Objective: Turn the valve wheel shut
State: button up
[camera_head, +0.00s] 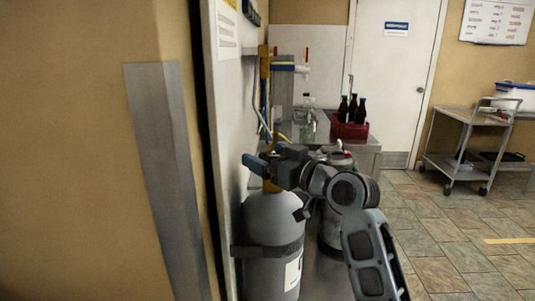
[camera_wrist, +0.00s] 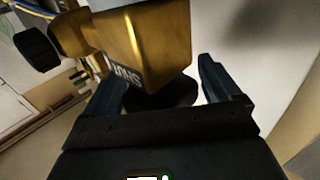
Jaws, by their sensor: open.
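A grey gas cylinder (camera_head: 272,218) stands strapped by the left wall, with a brass valve body (camera_head: 271,186) on its neck. In the wrist view the brass valve body (camera_wrist: 150,45) fills the upper middle and carries a dark label (camera_wrist: 126,76) that seems to read SHUT. A dark round part, apparently the valve wheel (camera_wrist: 165,95), shows just below it, partly hidden; I cannot make it out in the head view. My gripper (camera_head: 262,165) is at the cylinder top. Its open blue fingers (camera_wrist: 165,80) stand on either side of the wheel; contact cannot be told.
The wall panel (camera_head: 228,110) is close on the left. A steel bench (camera_head: 358,143) behind holds a red crate (camera_head: 349,130) with dark bottles. A metal keg (camera_head: 331,228) stands right of the cylinder, partly behind my arm. A cart (camera_head: 460,150) stands far right; tiled floor there is clear.

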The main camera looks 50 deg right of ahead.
jog(key=shift+w, duration=0.2)
jog(key=c, duration=1)
